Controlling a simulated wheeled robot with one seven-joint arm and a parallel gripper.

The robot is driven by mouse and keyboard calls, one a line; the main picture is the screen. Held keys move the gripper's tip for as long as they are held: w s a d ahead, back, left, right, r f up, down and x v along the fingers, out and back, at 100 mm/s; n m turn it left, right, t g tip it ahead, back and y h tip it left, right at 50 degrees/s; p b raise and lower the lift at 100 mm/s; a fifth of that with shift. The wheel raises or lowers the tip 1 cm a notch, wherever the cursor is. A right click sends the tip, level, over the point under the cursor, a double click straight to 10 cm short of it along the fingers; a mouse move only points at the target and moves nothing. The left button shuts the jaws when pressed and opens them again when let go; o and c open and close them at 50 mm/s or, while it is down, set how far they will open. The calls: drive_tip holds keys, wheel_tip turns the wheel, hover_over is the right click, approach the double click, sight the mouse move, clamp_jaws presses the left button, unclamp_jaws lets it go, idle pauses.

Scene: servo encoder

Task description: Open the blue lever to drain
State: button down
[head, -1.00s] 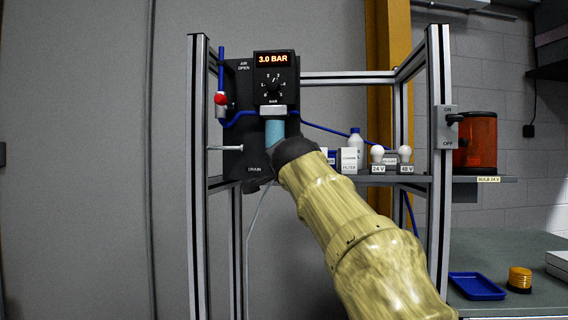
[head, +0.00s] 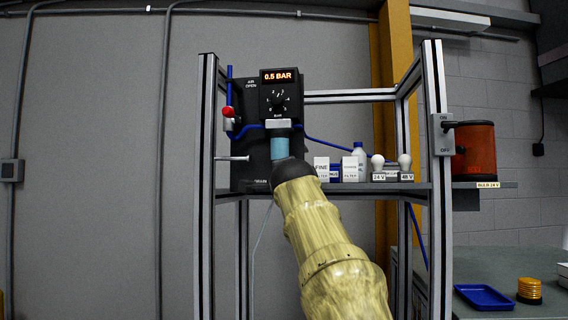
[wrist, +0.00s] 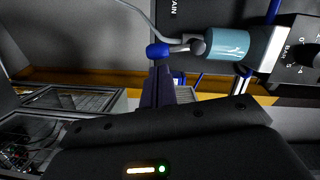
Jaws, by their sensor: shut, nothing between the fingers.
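The blue lever shows in the wrist view as a rounded blue knob (wrist: 157,50) on a short metal stem. The stem runs to the end of the pale blue filter bowl (wrist: 226,43). In the head view the bowl (head: 280,147) hangs below the pressure unit (head: 279,101), which reads 0.5 BAR; the lever is hidden behind my arm. My gripper (wrist: 160,72) looks shut and empty, its dark fingers close to the blue knob. I cannot tell whether they touch it. In the head view my fingers are hidden by my arm.
A red-handled air valve (head: 229,113) is left of the unit, and a metal rod (head: 232,158) sticks out below it. A shelf (head: 340,188) holds filter boxes, a bottle and bulbs. Metal posts stand either side. A blue tray (head: 484,297) lies at right.

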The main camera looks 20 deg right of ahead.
drive_tip(key=shift+s, duration=0.1)
drive_tip(key=b+v, duration=0.6)
drive_tip(key=v, duration=1.1)
drive_tip(key=shift+s+a, duration=0.1)
